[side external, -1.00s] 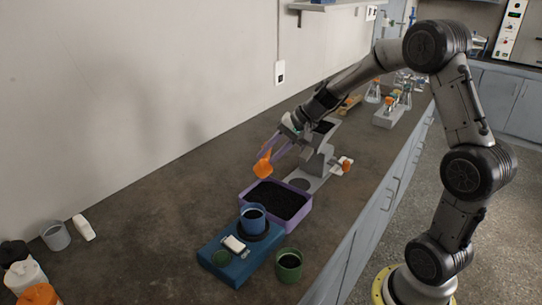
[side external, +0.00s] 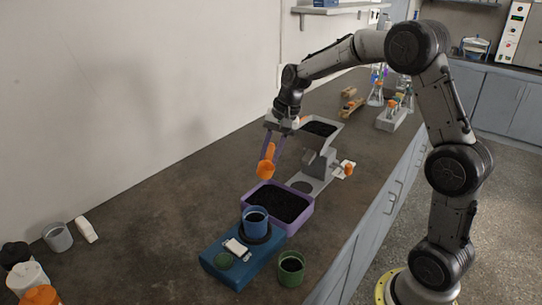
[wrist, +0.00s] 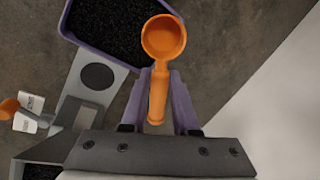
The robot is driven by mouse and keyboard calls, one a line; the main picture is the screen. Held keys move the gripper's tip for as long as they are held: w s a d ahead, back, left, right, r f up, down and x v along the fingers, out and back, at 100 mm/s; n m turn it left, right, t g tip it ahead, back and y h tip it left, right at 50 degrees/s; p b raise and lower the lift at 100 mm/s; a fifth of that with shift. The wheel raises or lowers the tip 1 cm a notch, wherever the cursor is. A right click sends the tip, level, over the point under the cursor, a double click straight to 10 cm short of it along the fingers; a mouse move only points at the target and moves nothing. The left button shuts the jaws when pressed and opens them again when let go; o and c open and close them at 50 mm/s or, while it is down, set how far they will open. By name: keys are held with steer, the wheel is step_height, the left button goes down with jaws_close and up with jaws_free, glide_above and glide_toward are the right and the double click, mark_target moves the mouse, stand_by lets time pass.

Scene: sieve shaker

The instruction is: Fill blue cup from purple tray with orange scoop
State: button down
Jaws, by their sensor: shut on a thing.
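My gripper (wrist: 161,98) is shut on the handle of the orange scoop (wrist: 162,37), which also shows in the side view (side external: 266,168). The scoop is raised just behind the purple tray. Its bowl looks empty in the wrist view. The purple tray (side external: 308,218) holds black granular material and also shows in the wrist view (wrist: 70,33). The blue cup (side external: 255,222) stands upright in a dark ring on a blue base, in front of the tray, with dark material visible inside. My gripper (side external: 273,142) is well above and behind the cup.
A grey shaker device (side external: 320,168) with a black-filled hopper stands behind the tray. A green cup (side external: 290,266) stands right of the blue base (side external: 240,262). A grey cup (side external: 57,237) and several bottles are at left.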

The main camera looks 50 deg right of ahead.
steer(key=shift+g+h, duration=0.3)
steer(key=shift+g, duration=0.1)
steer(key=shift+w+a+r+g+h, duration=0.1)
steer(key=shift+w+r+g+h, duration=0.15)
steer(key=shift+g, duration=0.45)
steer(key=shift+s+r+g+h, duration=0.15)
steer(key=shift+r+g+h, duration=0.25)
steer(key=shift+g, duration=0.3)
steer(key=shift+f, duration=0.15)
